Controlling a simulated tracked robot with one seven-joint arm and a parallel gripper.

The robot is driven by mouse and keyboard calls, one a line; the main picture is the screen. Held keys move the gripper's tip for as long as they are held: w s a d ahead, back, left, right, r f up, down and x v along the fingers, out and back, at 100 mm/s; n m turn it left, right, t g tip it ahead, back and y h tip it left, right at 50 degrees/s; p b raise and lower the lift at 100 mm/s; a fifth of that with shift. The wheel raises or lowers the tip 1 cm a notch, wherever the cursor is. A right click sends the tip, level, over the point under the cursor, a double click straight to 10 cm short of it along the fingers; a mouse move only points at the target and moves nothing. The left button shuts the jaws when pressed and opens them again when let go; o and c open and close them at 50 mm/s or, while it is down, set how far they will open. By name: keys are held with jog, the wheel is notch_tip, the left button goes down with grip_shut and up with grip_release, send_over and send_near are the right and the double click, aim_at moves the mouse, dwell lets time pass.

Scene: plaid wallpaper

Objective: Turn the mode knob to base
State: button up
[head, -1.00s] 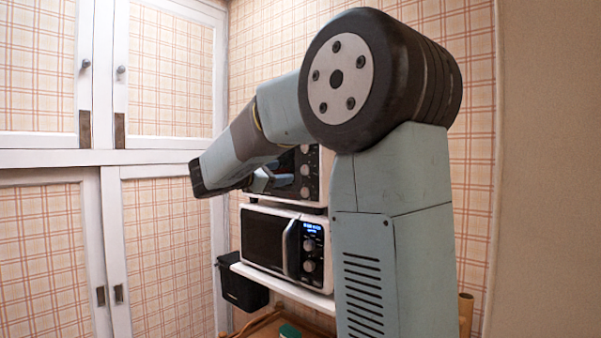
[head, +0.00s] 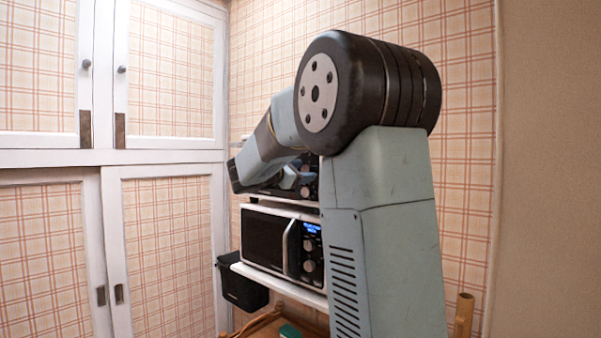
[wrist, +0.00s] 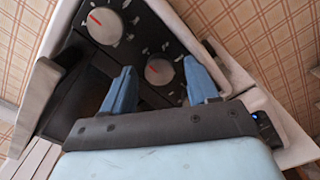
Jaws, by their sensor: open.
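The upper appliance has a black panel with round dials. A second grey dial with a red mark (wrist: 103,24) is farther up and left. My gripper (wrist: 159,63) is open, with two blue fingers and nothing held; I cannot tell if it touches the panel. In the head view my arm hides much of the upper appliance, and a dial (head: 306,191) shows beside my gripper (head: 291,180). Dial labels are too small to read.
A white microwave (head: 262,238) with a lit blue display stands below, on a white shelf (head: 285,287). A black bin (head: 241,292) is left of the shelf. White cabinets with plaid panels (head: 167,75) fill the left. A grey door handle (wrist: 40,105) is at the wrist view's left.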

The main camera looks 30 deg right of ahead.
jog(key=c, duration=1)
jog(key=shift+a, duration=0.1)
jog(key=shift+c, duration=0.2)
jog(key=m, duration=0.5)
jog(key=shift+f+m, duration=0.1)
jog(key=shift+m, duration=0.3)
jog(key=m, duration=1.7)
jog(key=shift+f+m, duration=0.1)
jog(key=shift+m, duration=0.3)
